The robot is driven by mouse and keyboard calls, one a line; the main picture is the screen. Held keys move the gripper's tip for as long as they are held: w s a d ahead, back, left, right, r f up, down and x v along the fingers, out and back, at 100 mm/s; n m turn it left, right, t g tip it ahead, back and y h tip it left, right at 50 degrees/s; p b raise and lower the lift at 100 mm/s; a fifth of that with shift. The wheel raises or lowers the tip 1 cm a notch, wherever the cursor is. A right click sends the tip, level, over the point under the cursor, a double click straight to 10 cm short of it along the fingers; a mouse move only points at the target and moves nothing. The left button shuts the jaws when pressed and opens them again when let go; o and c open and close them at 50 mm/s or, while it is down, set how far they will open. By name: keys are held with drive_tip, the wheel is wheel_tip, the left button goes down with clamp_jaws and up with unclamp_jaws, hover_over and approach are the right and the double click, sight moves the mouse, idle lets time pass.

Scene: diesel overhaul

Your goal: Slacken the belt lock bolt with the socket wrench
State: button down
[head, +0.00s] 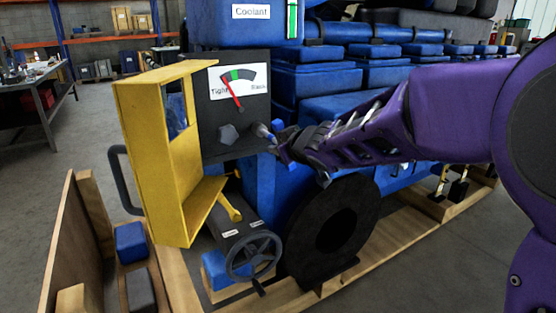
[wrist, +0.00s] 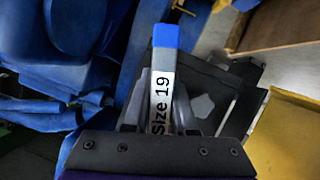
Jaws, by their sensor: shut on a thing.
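The socket wrench (wrist: 161,85) has a white handle marked "Size 19" and a blue end. My gripper (wrist: 158,112) is shut on it. In the head view my gripper (head: 284,142) is just right of the dark gauge panel (head: 205,137), and a grey part of the wrench (head: 263,131) points toward the panel. The belt lock bolt, a grey hexagonal head (head: 229,134), sits on the panel below the dial. It also shows in the wrist view (wrist: 203,106). The wrench appears apart from the bolt. The dial's red needle (head: 231,93) leans to the "Tight" side.
An open yellow guard (head: 156,170) stands left of the panel. Below are a grey handwheel (head: 253,257) and a large black wheel (head: 334,230). The blue engine (head: 317,106) fills the space behind. A wooden box (head: 71,240) stands lower left.

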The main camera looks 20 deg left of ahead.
drive_tip(key=n, duration=0.1)
drive_tip(key=n+t, duration=0.1)
drive_tip(key=n+t+h, duration=0.1)
drive_tip(key=shift+w+r+n, duration=0.1)
drive_tip(key=shift+r+n, duration=0.15)
drive_tip(key=shift+n, duration=0.15)
drive_tip(key=shift+w+d+n+t, duration=0.1)
drive_tip(key=shift+d+n+t, duration=0.1)
drive_tip(key=shift+n+t, duration=0.35)
drive_tip(key=shift+h, duration=0.3)
drive_tip(key=n+t, duration=0.2)
drive_tip(key=n, duration=0.2)
drive_tip(key=shift+r, duration=0.2)
drive_tip(key=c, duration=1.3)
unclamp_jaws()
clamp_jaws()
